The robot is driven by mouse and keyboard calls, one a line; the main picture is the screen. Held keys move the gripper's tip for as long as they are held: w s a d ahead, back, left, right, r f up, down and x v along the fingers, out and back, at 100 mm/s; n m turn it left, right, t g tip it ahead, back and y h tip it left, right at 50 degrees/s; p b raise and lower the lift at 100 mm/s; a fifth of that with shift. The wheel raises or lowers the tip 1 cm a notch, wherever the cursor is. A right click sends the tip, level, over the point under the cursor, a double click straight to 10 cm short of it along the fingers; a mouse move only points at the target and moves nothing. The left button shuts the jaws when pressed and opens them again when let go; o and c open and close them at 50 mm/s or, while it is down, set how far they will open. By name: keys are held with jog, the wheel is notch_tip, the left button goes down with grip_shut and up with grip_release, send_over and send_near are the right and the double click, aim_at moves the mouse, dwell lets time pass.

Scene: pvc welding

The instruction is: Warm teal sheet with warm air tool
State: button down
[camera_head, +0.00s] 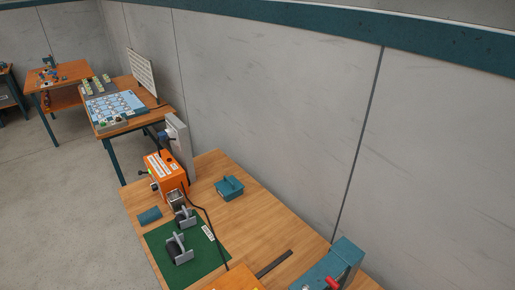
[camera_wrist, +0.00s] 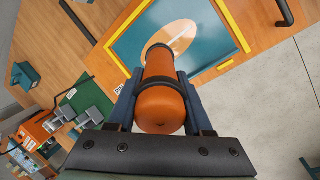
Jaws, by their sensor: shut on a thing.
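In the wrist view, my gripper (camera_wrist: 160,110) is shut on an orange cylindrical warm air tool (camera_wrist: 160,106). The tool has a dark collar, and its nozzle end points away from me towards the teal sheet (camera_wrist: 205,50). The sheet lies flat on a wooden surface, with yellow strips along some edges. A tan oval patch (camera_wrist: 168,36) shows on the sheet just past the nozzle. I cannot tell the gap between nozzle and sheet. The head view shows neither my gripper nor the sheet.
In the head view, a green mat (camera_head: 212,258) holds grey stands. An orange machine (camera_head: 167,176) stands behind it, and a teal block (camera_head: 229,188) lies to its right. A teal box (camera_head: 343,262) with a red part sits at the front right. A wall borders the bench.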

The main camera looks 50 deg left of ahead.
jog(key=shift+r, duration=0.1)
notch_tip(320, 180, up, 7)
jog(key=p, duration=0.8)
jog(key=shift+r, duration=0.95)
